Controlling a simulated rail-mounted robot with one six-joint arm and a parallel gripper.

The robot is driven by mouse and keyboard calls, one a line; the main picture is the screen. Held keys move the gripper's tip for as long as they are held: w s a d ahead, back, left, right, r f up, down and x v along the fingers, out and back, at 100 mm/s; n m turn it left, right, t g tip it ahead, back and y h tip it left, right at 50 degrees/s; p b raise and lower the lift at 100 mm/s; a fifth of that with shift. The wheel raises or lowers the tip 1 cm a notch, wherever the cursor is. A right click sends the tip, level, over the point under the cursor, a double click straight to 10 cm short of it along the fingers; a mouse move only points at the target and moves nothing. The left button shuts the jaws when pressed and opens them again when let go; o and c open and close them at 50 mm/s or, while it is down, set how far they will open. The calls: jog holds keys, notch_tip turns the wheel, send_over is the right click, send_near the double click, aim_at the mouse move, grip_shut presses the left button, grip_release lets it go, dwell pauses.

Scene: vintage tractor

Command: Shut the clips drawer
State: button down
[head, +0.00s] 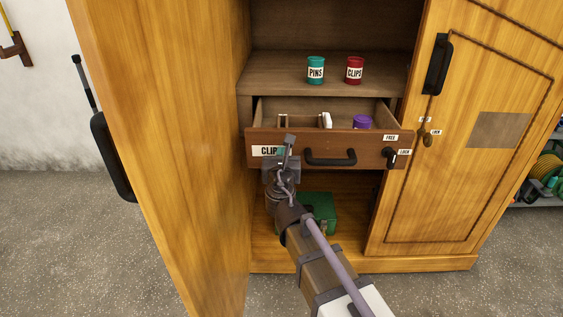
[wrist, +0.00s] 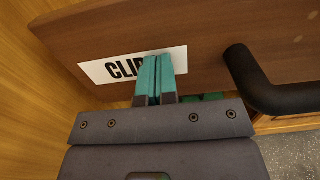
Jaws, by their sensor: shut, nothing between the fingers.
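The clips drawer (head: 370,147) is pulled out of the cabinet, and its inside shows from above in the head view. Its front carries a white label (head: 264,151), a black bar handle (head: 330,157) and a small dark latch at the right end. The label (wrist: 106,66) and handle (wrist: 262,88) also show in the wrist view. My gripper (wrist: 156,60) is shut and empty. Its teal fingertips are at the drawer front, over the right part of the label and left of the handle. I cannot tell whether they touch it.
Inside the drawer are a purple item (head: 362,121) and a white one (head: 326,120). A teal PINS tin (head: 316,70) and a red CLIPS tin (head: 354,70) stand on the shelf above. A green box (head: 318,209) sits below. The open left door (head: 165,130) stands close beside my arm.

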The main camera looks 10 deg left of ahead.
aim_at(283, 117)
jog(key=w+a, duration=0.1)
jog(key=w, duration=0.6)
jog(key=w+a, duration=0.1)
jog(key=w, duration=0.7)
jog(key=w+a, duration=0.1)
jog(key=w, duration=0.6)
jog(key=shift+w+a, duration=0.3)
jog(key=shift+w, duration=0.05)
jog(key=shift+s, duration=0.15)
